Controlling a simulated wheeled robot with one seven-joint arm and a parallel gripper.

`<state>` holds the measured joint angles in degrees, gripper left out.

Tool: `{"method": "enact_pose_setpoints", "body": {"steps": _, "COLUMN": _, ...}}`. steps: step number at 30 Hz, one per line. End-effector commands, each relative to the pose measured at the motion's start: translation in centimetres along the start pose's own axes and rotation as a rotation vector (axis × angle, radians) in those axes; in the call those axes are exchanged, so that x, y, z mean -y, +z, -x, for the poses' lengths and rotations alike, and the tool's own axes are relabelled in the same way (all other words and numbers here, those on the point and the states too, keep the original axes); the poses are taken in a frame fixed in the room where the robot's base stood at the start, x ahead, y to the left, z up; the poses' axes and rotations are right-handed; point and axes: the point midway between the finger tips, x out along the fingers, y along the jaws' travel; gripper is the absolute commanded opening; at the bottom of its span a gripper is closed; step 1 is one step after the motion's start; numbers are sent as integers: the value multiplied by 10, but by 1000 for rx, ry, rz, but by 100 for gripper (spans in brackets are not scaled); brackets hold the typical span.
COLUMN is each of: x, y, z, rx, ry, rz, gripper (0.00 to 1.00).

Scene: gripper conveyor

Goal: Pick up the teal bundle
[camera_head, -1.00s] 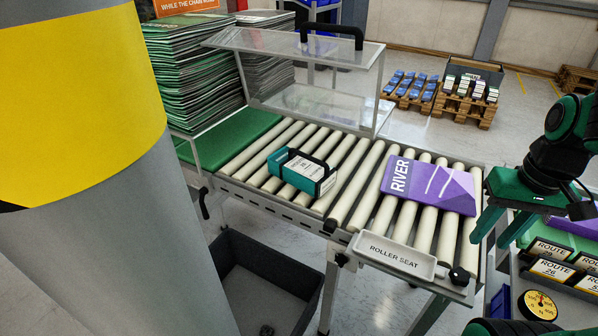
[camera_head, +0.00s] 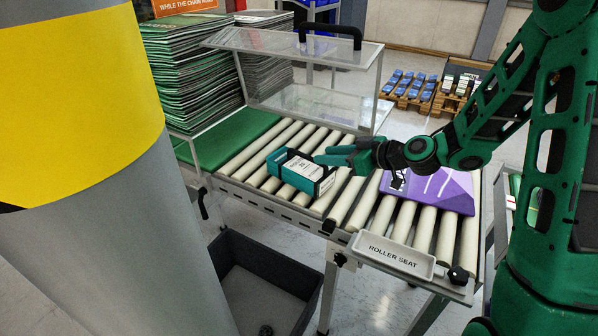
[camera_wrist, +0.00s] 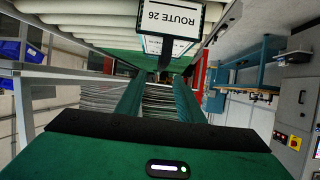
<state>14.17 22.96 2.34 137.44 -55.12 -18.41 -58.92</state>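The teal bundle (camera_head: 290,178), with a black band and a white label, lies on the conveyor rollers left of the purple block. My gripper (camera_head: 328,157) is at its right end, low over the rollers, with its fingers pointing left toward it. In the wrist view, my gripper's two green fingers (camera_wrist: 158,84) stand apart with a gap between them. A "ROUTE 26" label (camera_wrist: 168,17) shows upside down beyond the fingertips. Whether the fingertips touch the bundle I cannot tell.
A purple block (camera_head: 440,190) lies on the rollers under my forearm. A clear guard (camera_head: 290,45) with a black handle stands over the far side of the rollers. A "ROLLER SEAT" tray (camera_head: 393,255) is at the front edge, and a grey bin (camera_head: 255,290) stands below.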

Motion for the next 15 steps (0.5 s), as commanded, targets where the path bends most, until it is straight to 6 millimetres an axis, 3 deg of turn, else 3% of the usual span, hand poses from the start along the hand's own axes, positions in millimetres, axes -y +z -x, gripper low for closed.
{"method": "enact_pose_setpoints", "body": {"steps": 5, "x": 0, "y": -4, "z": -12, "rx": -23, "ry": 0, "rz": 3, "gripper": 34}}
{"method": "enact_pose_setpoints", "body": {"steps": 15, "x": 0, "y": -4, "z": -56, "rx": -20, "ry": 1, "rz": 3, "gripper": 34}}
